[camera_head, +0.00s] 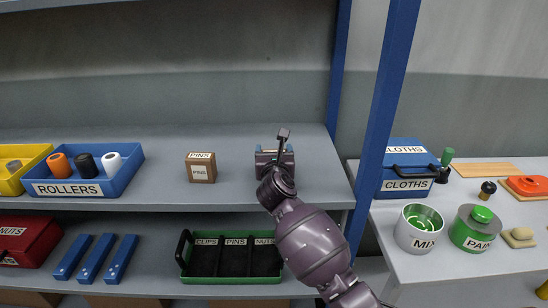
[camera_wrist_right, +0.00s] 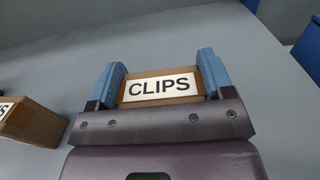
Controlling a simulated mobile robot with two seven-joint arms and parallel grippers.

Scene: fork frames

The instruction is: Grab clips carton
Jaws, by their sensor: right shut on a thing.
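The clips carton (camera_wrist_right: 161,88) is a brown box with a white CLIPS label. In the right wrist view it sits between the two blue fingers of my right gripper (camera_wrist_right: 164,84), which is shut on it. In the head view my right gripper (camera_head: 274,151) is over the upper shelf, and my arm and hand hide most of the carton. I cannot tell whether the carton still touches the shelf. My left gripper is not in view.
A pins carton (camera_head: 200,168) stands left of my right gripper; it also shows in the wrist view (camera_wrist_right: 30,124). A blue rollers tray (camera_head: 125,178) is farther left. A blue post (camera_head: 380,120) rises to the right. Below is a green-edged tray (camera_head: 232,280).

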